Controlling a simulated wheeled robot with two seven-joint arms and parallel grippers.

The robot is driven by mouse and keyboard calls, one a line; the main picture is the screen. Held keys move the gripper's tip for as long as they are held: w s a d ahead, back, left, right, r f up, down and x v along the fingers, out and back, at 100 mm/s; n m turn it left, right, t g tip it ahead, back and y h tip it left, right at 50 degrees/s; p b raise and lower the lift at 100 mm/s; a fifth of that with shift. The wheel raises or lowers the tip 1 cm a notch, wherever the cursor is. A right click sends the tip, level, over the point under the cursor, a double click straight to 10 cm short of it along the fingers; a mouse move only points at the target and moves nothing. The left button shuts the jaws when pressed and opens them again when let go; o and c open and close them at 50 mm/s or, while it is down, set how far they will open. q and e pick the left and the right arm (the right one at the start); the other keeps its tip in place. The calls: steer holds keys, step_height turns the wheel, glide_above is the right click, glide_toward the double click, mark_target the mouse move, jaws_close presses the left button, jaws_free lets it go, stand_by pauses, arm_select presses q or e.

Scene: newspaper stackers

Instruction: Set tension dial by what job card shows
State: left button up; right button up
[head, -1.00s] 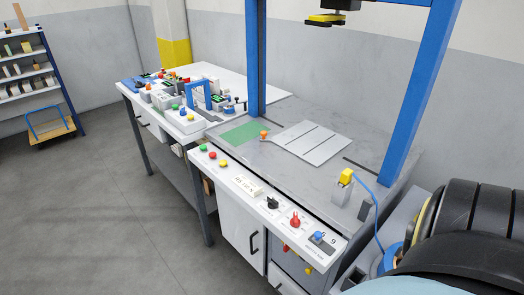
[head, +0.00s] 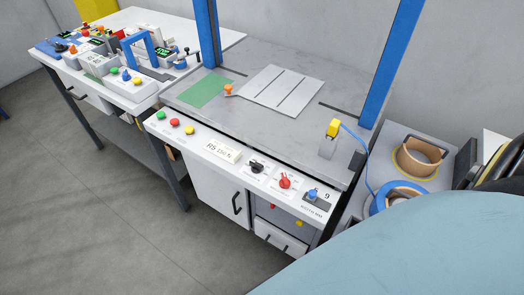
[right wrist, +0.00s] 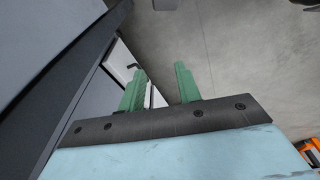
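A cream card (head: 222,152) on the white front panel reads what looks like "RS 150 N"; the small print is hard to read. To its right on the panel are a black knob (head: 256,167), a red knob (head: 285,181) and a blue knob (head: 312,194) beside a dark plate with a "9". The labels are too small to tell which one is the tension dial. My right gripper (right wrist: 160,72) is open and empty in the right wrist view, with green fingers apart, above the floor near a dark cabinet side. My left gripper is in neither view.
Green, red and yellow buttons (head: 175,126) sit left of the card. A blue frame post (head: 388,70) rises from the grey bench top (head: 250,125). A side table (head: 385,140) holds tape rolls. A second bench (head: 210,45) stands left. The floor in front is clear.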

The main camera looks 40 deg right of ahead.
steer(key=w+a+r, duration=0.2)
steer(key=w+r, duration=0.8)
steer(key=w, duration=0.1)
steer(key=w+a+r+n+y+p, duration=0.1)
steer(key=w+a+r, duration=0.15)
steer(key=r, duration=0.55)
steer(key=w+a+r+n, duration=0.1)
steer(key=w+r, duration=0.2)
steer(key=r, duration=0.5)
steer(key=w+a+r+n+y+p, duration=0.1)
steer(key=w+a+r, duration=0.1)
steer(key=r, duration=0.6)
steer(key=g+h, duration=0.2)
glide_toward(256, 163)
arm_select(q)
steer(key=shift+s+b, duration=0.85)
steer(key=shift+b, duration=0.3)
arm_select(e)
steer(key=shift+m, duration=0.3)
step_height(256, 163, down, 9)
steer(key=shift+s+f, duration=0.1)
steer(key=shift+s, duration=0.05)
steer(key=shift+c, duration=0.3)
jaws_close()
